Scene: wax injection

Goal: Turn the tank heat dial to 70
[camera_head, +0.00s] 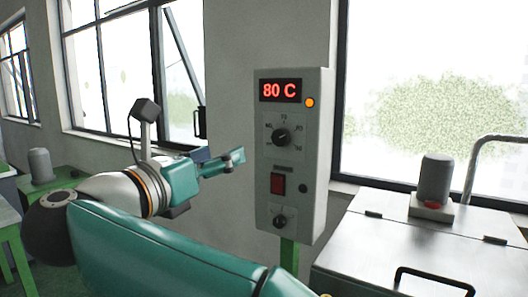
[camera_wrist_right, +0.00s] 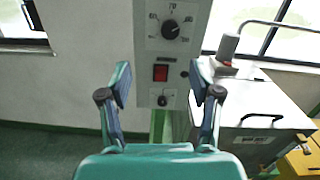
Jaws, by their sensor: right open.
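The grey control box (camera_head: 263,200) stands on a green post, with a red display (camera_head: 280,90) that reads 80 C. Its upper black dial (camera_head: 281,137) sits in a ring of printed numbers, with 70 at the top. The dial also shows in the right wrist view (camera_wrist_right: 170,29), near the top edge; its exact pointing is too small to read surely. My right gripper (camera_head: 228,158) is left of the box and apart from it. In the wrist view my right gripper (camera_wrist_right: 161,85) has its fingers spread and empty, with the dial above them. My left gripper is out of view.
Below the dial are a red switch (camera_head: 277,184) and a smaller lower knob (camera_head: 280,221). An orange lamp (camera_head: 309,103) is lit beside the display. A metal tank (camera_head: 400,235) with a lid handle stands right of the box. Bare wall lies behind the gripper.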

